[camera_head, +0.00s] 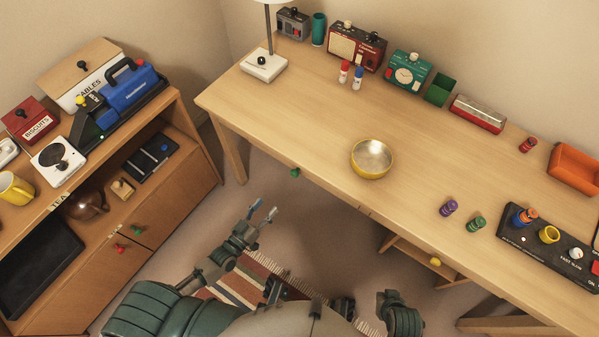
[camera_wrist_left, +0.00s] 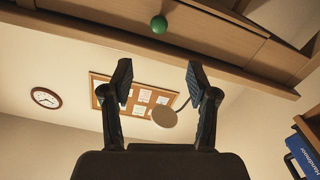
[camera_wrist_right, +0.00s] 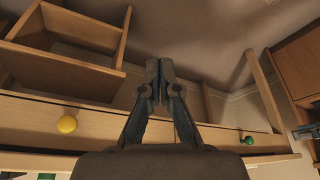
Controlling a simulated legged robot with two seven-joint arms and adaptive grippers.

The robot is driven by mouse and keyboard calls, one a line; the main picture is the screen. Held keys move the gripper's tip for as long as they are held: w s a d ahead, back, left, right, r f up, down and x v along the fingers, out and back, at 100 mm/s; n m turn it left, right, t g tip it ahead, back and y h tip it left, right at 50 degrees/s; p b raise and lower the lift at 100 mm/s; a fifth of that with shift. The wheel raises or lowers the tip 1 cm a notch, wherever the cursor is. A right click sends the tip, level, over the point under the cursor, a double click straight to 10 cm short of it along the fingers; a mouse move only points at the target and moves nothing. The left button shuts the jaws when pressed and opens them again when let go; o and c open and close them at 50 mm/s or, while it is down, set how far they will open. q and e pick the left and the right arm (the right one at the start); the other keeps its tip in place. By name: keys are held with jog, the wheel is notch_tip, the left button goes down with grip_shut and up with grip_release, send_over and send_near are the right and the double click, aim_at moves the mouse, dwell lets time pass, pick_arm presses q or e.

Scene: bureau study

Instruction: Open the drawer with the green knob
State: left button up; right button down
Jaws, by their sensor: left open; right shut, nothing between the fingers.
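A small round green knob (camera_head: 295,172) sits on the front of the long wooden desk (camera_head: 300,130), towards its left end. Its drawer front looks flush with the desk. In the left wrist view the green knob (camera_wrist_left: 159,24) lies beyond the fingertips, in line with the gap between them. My left gripper (camera_head: 261,211) is open and empty, below and left of the knob, and apart from it. In the right wrist view my right gripper (camera_wrist_right: 159,82) is shut and empty. The green knob (camera_wrist_right: 247,140) is to its right there, well apart.
A yellow knob (camera_head: 435,261) is on the desk's right part. The side cabinet on the left has another green knob (camera_head: 137,229) and a red knob (camera_head: 118,248). A bowl (camera_head: 372,158) stands near the desk's front edge. Floor shows between cabinet and desk.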

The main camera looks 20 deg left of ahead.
aim_at(292, 176)
pick_arm(q)
jog(key=b+x, duration=0.2)
jog(key=x, duration=1.3)
jog(key=shift+w+d+f, duration=0.15)
jog(key=shift+w+d, duration=0.2)
jog(key=shift+w, duration=0.4)
pick_arm(e)
jog(key=w+a+r+t+y, duration=0.1)
jog(key=w+t, duration=0.3)
jog(key=w, duration=0.4)
jog(key=shift+w+a+r+t, duration=0.2)
jog(key=shift+a+r+t, duration=0.3)
jog(key=shift+a, duration=0.35)
pick_arm(q)
grip_shut()
